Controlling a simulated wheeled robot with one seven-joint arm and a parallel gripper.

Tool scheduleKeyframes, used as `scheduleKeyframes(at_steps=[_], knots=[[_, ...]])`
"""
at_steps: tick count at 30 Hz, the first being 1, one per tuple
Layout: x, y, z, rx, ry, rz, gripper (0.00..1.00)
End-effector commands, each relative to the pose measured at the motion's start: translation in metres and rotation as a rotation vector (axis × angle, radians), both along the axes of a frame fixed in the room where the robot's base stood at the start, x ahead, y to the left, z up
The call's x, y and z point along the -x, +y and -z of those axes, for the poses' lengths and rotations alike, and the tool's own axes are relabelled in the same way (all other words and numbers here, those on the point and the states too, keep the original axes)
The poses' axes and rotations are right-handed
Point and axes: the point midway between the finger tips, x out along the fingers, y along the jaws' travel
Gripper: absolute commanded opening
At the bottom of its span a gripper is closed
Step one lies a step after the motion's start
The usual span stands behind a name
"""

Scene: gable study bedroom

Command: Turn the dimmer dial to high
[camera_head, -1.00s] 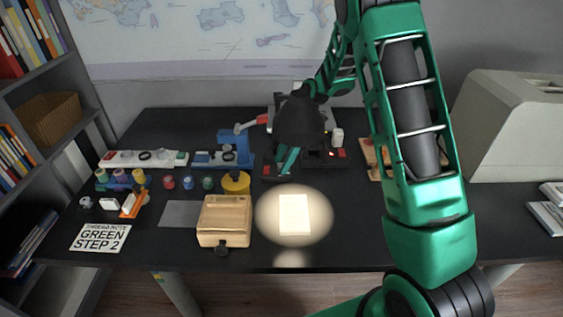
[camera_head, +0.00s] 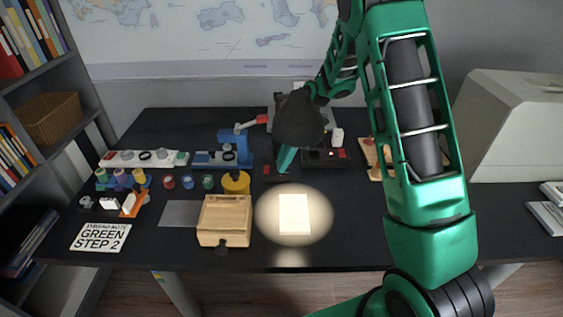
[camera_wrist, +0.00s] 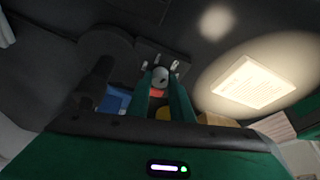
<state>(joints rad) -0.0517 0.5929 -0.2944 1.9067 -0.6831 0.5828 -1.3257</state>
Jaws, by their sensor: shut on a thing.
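My gripper (camera_head: 285,160) is over the black unit (camera_head: 325,158) at the middle of the desk, pointing down. In the wrist view my gripper (camera_wrist: 160,83) has its two green fingers on either side of a small round grey knob with a dark mark (camera_wrist: 161,75), which looks like the dimmer dial. The fingers are shut on it. In the head view my wrist and fingers hide the dial. A lit patch with a pale sheet (camera_head: 294,214) lies on the desk in front of it. I cannot read the dial's setting.
A blue device (camera_head: 236,146) with a red-tipped arm stands left of my wrist. A yellow round piece (camera_head: 236,183) and a wooden box (camera_head: 224,220) are nearer the front. A wooden stand (camera_head: 376,158) is to the right. The front right of the desk is clear.

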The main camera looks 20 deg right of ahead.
Motion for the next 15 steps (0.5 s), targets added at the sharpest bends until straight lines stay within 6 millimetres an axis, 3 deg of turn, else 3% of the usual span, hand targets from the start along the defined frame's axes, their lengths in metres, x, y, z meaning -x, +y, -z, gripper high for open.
scheduleKeyframes(at_steps=[15], knots=[[-0.0006,0.0006,-0.0031,-0.001,-0.012,0.444,0.0]])
